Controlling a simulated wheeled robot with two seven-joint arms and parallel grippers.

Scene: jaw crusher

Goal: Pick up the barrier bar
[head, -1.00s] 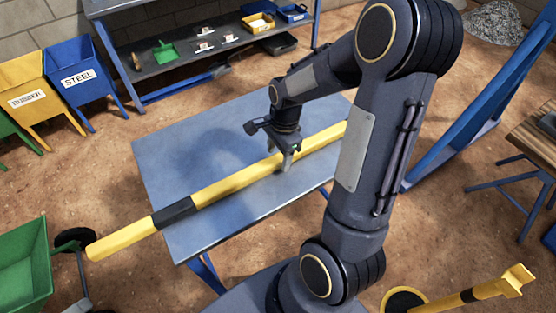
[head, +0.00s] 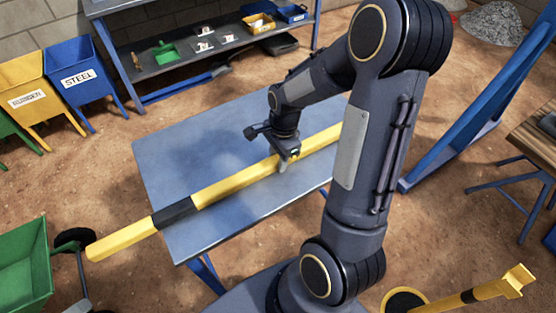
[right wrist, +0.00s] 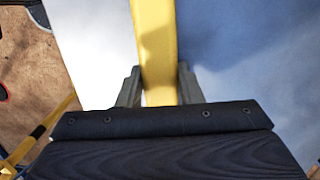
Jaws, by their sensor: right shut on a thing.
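The barrier bar (head: 232,184) is a long yellow bar with a black band. It lies slantwise across the grey-blue table (head: 165,153), and its left end juts out past the table's edge. My right gripper (head: 286,163) points down at the bar, right of the table's middle, and is shut on it. In the right wrist view the bar (right wrist: 156,50) runs between the two fingers of the gripper (right wrist: 157,88). My arm hides the bar's right end in the head view. My left gripper is not in view.
A green barrow (head: 25,262) stands near the bar's left end. Blue and yellow bins (head: 83,75) and a shelf (head: 190,65) with small items are at the back. A yellow and black post (head: 465,297) is at the lower right, a blue frame (head: 465,125) at the right.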

